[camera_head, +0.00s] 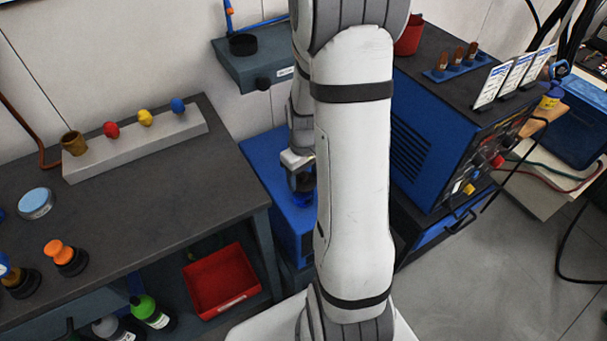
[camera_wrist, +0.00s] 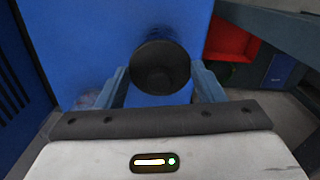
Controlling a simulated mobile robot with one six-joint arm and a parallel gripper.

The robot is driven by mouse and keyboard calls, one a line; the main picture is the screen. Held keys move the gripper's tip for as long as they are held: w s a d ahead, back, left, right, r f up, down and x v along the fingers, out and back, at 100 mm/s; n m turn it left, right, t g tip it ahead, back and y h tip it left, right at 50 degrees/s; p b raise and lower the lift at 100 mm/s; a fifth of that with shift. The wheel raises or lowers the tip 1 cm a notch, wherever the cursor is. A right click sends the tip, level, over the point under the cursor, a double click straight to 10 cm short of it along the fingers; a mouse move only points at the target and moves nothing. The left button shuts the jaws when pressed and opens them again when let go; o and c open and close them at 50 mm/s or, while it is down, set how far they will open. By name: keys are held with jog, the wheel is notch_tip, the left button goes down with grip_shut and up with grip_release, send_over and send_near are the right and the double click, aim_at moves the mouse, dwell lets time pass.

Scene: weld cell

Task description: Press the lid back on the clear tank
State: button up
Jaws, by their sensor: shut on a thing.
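My gripper (camera_wrist: 162,84) is shut on a dark round thing (camera_wrist: 160,60), with one blue-grey finger on each side of it. The thing has a round dark face and a smaller dark circle in it. It may be the lid, but I cannot tell for sure. In the head view, my gripper (camera_head: 301,184) is partly hidden behind my arm, over or in front of a blue box (camera_head: 262,160). I cannot make out the clear tank, nor whether the dark thing touches anything.
A dark workbench (camera_head: 150,190) stands left, with a red tray (camera_head: 222,281) and bottles below. A blue machine (camera_head: 445,125) with dials and cables stands right. A grey wall shelf (camera_head: 250,68) is behind. The floor at right (camera_head: 480,275) is mostly clear.

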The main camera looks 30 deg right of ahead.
jog(key=o, duration=1)
jog(key=shift+o, duration=0.6)
jog(key=shift+o, duration=1)
jog(key=shift+r, duration=0.15)
jog(key=shift+r+p, duration=2.65)
jog(key=shift+r, duration=0.75)
grip_shut()
jog(key=shift+f+b, duration=0.3)
